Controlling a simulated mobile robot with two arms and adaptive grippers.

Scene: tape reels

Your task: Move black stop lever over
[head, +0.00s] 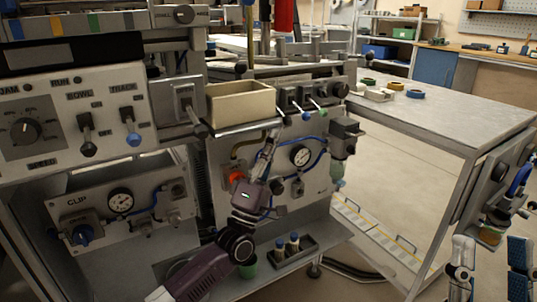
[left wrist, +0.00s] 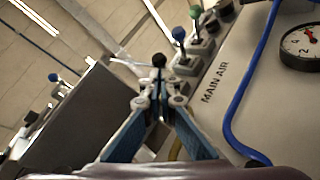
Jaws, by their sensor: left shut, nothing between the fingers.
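Three small levers stand in a row on the upper edge of the grey machine panel. The nearest has a black knob (head: 281,111) and the others have blue and green knobs. In the left wrist view the black lever knob (left wrist: 158,61) stands just beyond my fingertips; I cannot tell whether they touch its stem. My left gripper (head: 271,140) reaches up in front of the panel, just below that lever; its fingers (left wrist: 159,103) are shut and empty. My right gripper (head: 490,268) is at the lower right edge, fingers apart, away from the levers.
A beige bin (head: 243,109) sits left of the levers. A larger black-ended lever (head: 201,131) projects beside it. A pressure gauge (head: 302,156) and blue hose are on the panel below. A grey table (head: 440,120) stands to the right.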

